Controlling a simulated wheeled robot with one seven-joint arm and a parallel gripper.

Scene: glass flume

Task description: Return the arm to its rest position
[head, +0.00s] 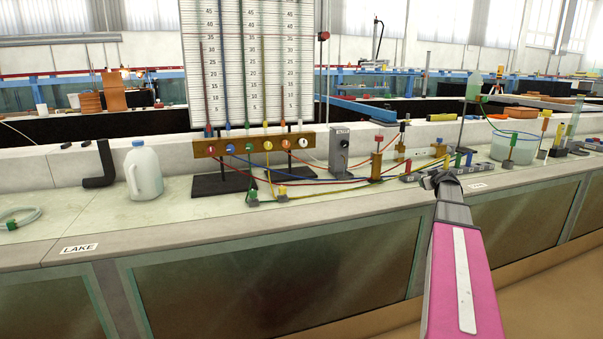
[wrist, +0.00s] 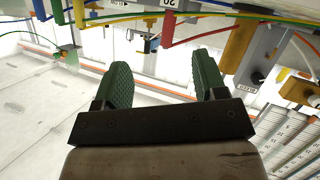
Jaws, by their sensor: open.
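My arm, with a magenta link, reaches from the lower right of the head view toward the counter. My gripper (head: 446,181) is at its far end, over the counter's front part near the coloured connectors. In the wrist view my gripper (wrist: 163,85) shows two green ribbed fingers set well apart, with nothing between them. Coloured hoses and a wooden block (wrist: 238,45) show beyond the fingertips. I cannot tell from the head view how high the gripper is above the counter.
A manifold (head: 250,142) with coloured valves stands before a white gauge board (head: 250,60). A grey box (head: 339,150), a white jug (head: 143,172), a black elbow pipe (head: 99,165) and a clear tank (head: 513,146) stand on the counter. The counter's left front (head: 140,223) is mostly clear.

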